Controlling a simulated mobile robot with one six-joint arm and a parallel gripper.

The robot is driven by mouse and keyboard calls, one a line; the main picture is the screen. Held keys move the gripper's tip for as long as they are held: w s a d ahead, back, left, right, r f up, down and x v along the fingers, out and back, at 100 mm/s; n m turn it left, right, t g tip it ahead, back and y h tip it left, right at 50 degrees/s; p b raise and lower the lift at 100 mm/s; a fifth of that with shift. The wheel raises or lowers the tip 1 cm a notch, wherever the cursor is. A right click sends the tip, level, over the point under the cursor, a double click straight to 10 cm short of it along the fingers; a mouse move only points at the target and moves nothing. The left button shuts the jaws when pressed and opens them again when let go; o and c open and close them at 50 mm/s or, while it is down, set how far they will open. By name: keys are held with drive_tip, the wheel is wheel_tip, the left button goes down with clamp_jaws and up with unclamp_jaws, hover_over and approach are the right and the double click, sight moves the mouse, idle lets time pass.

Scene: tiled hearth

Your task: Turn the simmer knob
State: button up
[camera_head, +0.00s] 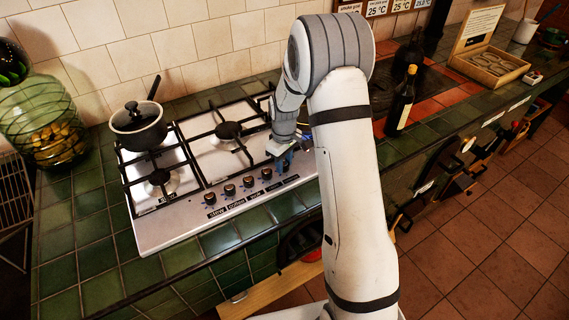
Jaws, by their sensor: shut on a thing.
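A white gas hob (170,228) is set in the green tiled counter, with a row of several dark knobs along its front edge. Each knob has a small dark label in front of it, too small to read surely. My gripper (284,164) reaches down at the right end of the row and is shut on the knob there, taken as the simmer knob. Its fingers hide most of that knob, so I cannot tell which way it points. The neighbouring knob (266,174) stands free just to the left.
A lidded pot (139,125) stands on the back left burner, its handle pointing up. A large glass jar (48,125) is at the far left. A dark bottle (400,103) stands right of my arm, with a wooden box (488,67) beyond. The front left counter is clear.

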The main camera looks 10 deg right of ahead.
drive_tip(key=m+b, duration=0.2)
drive_tip(key=m, duration=0.4)
drive_tip(key=shift+b, duration=0.35)
drive_tip(key=m+b, duration=0.1)
drive_tip(key=m, duration=0.4)
drive_tip(key=shift+m, duration=0.4)
drive_tip(key=o, duration=1)
wheel_tip(320, 180, up, 8)
drive_tip(key=shift+f+b, duration=0.1)
drive_tip(key=shift+b, duration=0.3)
